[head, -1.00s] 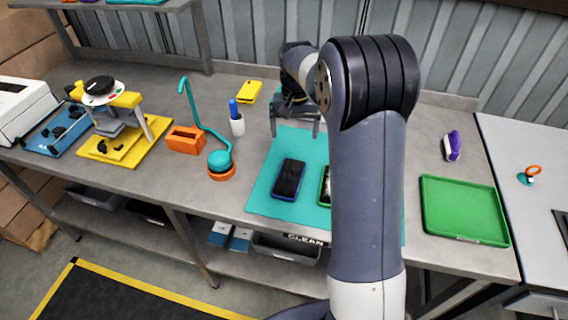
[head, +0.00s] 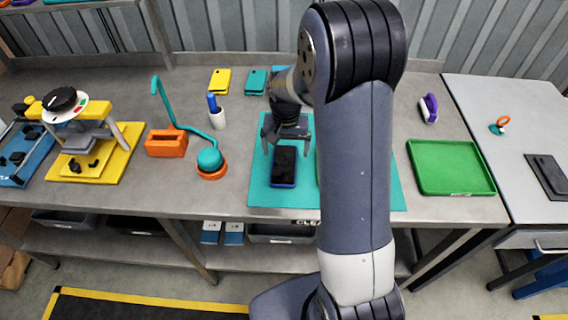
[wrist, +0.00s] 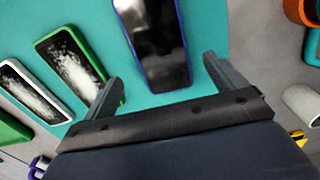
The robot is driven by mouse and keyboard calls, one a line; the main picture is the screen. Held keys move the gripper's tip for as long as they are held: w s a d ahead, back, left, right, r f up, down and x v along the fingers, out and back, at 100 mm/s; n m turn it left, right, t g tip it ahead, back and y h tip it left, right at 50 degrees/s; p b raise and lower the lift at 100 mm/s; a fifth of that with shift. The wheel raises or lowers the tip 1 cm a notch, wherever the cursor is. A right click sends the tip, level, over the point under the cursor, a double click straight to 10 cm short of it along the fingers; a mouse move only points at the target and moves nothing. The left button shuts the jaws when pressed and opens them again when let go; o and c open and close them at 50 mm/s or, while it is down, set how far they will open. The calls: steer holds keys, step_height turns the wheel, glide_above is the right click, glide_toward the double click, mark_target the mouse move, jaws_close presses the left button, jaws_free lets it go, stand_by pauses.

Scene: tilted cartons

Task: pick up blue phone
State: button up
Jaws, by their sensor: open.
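The blue phone (head: 284,166) lies flat on the teal mat (head: 262,196), dark screen up with a blue rim. In the wrist view the blue phone (wrist: 153,42) lies ahead of the fingers, its near end close to the gap between them. My gripper (head: 286,146) is open and empty, at the far end of the phone; it also shows in the wrist view (wrist: 162,76). The height between the fingers and the phone is hard to tell. My arm hides part of the mat in the head view.
A green phone (wrist: 78,65) and a white phone (wrist: 34,90) lie beside the blue one in the wrist view. A green tray (head: 450,192) is at the right.

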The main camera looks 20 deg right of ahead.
mark_target(284, 160)
steer(key=f, duration=0.4)
steer(key=shift+a+p, duration=0.2)
steer(key=shift+p, duration=0.2)
steer(key=c, duration=1.2)
steer(key=shift+r, duration=0.2)
